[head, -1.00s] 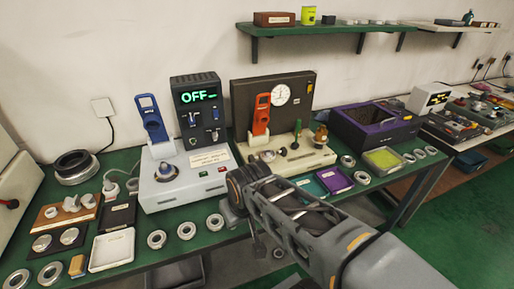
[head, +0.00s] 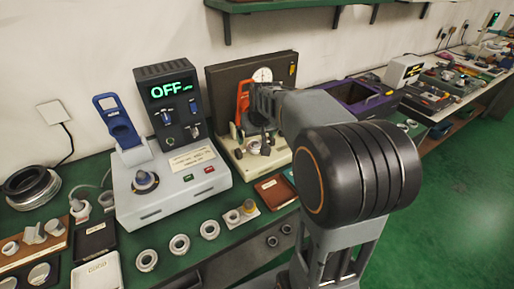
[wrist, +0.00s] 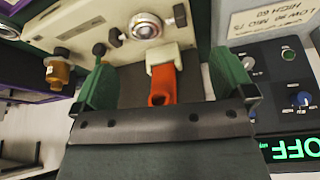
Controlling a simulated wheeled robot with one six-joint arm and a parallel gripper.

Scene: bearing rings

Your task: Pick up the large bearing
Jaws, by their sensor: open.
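The biggest ring, a grey metal one with a dark ring on it (head: 32,187), lies at the far left of the green table in the head view. I take it for the large bearing, but cannot be sure. Smaller bearing rings (head: 179,244) lie in a row along the front edge. My gripper (head: 258,143) is over the beige fixture at the back, far to the right of the big ring. In the wrist view my gripper (wrist: 164,60) is open. An orange handle (wrist: 164,84) on a white holder shows between its green fingers; no ring is held.
A grey tester (head: 170,190) with a blue handle and an OFF display (head: 171,90) stands between the big ring and my gripper. A beige fixture (head: 245,165) with a dial and an open purple bin (head: 355,95) stand further right. A shelf (head: 290,5) hangs above.

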